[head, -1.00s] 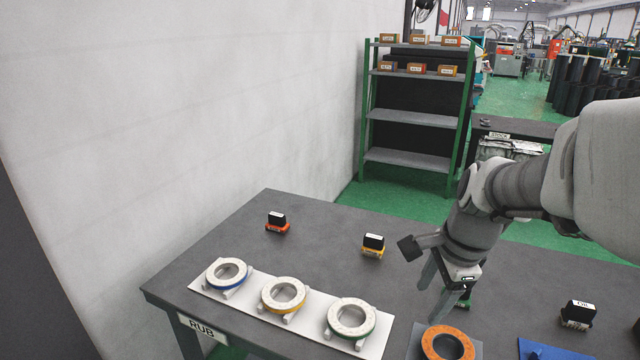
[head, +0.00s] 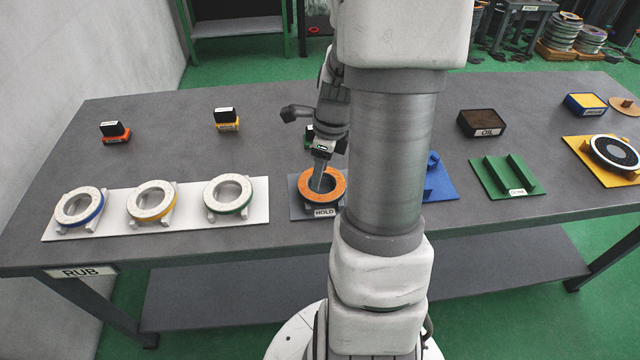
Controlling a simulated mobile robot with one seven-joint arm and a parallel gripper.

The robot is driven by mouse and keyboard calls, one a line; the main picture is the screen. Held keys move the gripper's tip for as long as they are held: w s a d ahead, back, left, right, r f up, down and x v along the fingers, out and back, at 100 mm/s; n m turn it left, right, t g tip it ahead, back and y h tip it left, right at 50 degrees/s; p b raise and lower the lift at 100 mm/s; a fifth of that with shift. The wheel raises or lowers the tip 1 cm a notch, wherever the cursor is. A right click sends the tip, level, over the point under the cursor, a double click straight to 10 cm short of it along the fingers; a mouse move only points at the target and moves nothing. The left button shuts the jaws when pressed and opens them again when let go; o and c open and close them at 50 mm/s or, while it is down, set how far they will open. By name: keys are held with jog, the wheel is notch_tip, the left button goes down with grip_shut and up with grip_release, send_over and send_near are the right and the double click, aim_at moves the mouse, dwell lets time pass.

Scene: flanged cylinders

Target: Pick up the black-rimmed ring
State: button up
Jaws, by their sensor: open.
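An orange-faced ring with a dark side (head: 322,188) lies on the grey HOLD plate (head: 300,212) at mid-table. My gripper (head: 321,176) is open and points down at this ring. Its fingers overlap the ring's hole and far edge in the picture; I cannot tell whether they touch it. A round piece with a black outer edge, white band and dark centre (head: 617,152) rests on a yellow stand (head: 590,160) at the far right. I cannot tell from the picture which of the two is the black-rimmed ring.
White rings with blue (head: 79,207), yellow (head: 152,201) and green (head: 228,194) rims sit on a white board at left. Small orange (head: 115,135) and yellow (head: 227,122) blocks stand behind. A green holder (head: 505,176) and OIL box (head: 482,123) are at right. My arm hides part of a blue plate (head: 436,180).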

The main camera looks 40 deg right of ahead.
aim_at(317, 196)
jog(key=shift+w+f, duration=0.1)
jog(key=shift+f, duration=0.75)
jog(key=f, duration=0.4)
jog(key=shift+s+a, duration=0.15)
jog(key=shift+s, duration=0.05)
jog(key=shift+w+a+f, duration=0.1)
jog(key=shift+w+f, duration=0.05)
jog(key=shift+f, duration=0.55)
grip_shut()
jog(key=shift+r, duration=0.1)
